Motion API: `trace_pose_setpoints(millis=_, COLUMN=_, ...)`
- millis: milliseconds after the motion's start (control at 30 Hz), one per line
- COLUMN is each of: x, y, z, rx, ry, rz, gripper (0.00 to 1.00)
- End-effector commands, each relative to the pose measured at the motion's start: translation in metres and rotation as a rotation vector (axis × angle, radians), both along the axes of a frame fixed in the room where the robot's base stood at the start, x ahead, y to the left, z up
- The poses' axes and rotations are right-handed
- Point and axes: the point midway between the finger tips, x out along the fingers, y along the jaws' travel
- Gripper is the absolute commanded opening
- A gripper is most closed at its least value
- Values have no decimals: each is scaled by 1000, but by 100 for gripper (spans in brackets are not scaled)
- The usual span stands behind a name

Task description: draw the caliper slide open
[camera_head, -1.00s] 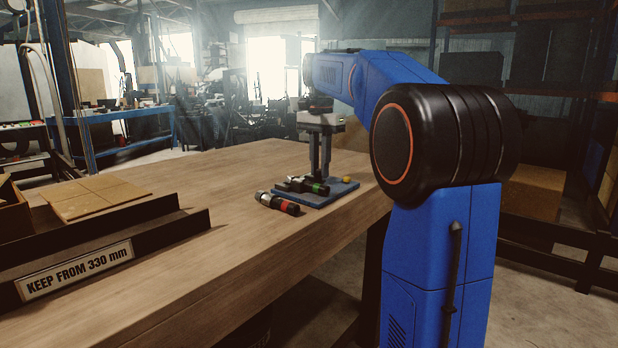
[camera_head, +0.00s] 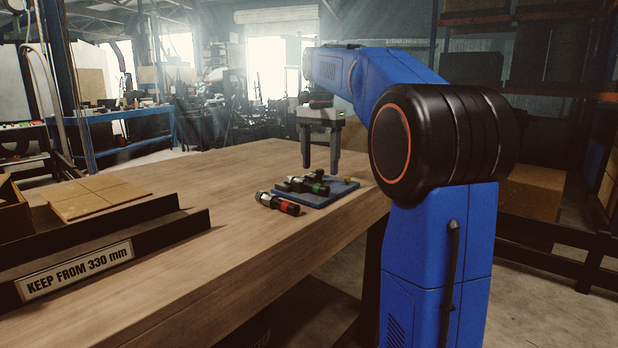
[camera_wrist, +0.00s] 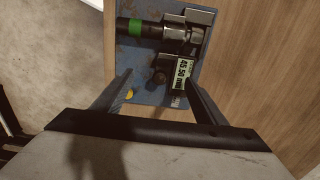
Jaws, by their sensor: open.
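The caliper (camera_wrist: 180,72) lies on the blue mat, with a display that seems to read about 45.50 mm. A hose piece with a green band (camera_wrist: 136,27) and a metal fitting (camera_wrist: 183,36) lie against it. My gripper (camera_wrist: 158,88) is open and empty, with its fingers spread either side of the display end in the wrist view. In the head view my gripper (camera_head: 321,169) points down, its fingertips above the mat. The caliper is hard to tell apart from the dark parts in the head view.
The blue mat (camera_head: 343,190) lies near the right edge of the wooden bench (camera_head: 225,225). A red-banded hose piece (camera_head: 278,203) lies at its left. A small yellow item (camera_wrist: 129,94) shows by my left finger. Black rails (camera_head: 110,235) stand at the left.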

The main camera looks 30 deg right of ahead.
Motion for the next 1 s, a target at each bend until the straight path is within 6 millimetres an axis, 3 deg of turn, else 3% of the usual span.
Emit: trace_pose_setpoints(millis=1000, x=0, y=0, z=58, rx=0, ry=-1, rz=0, gripper=66)
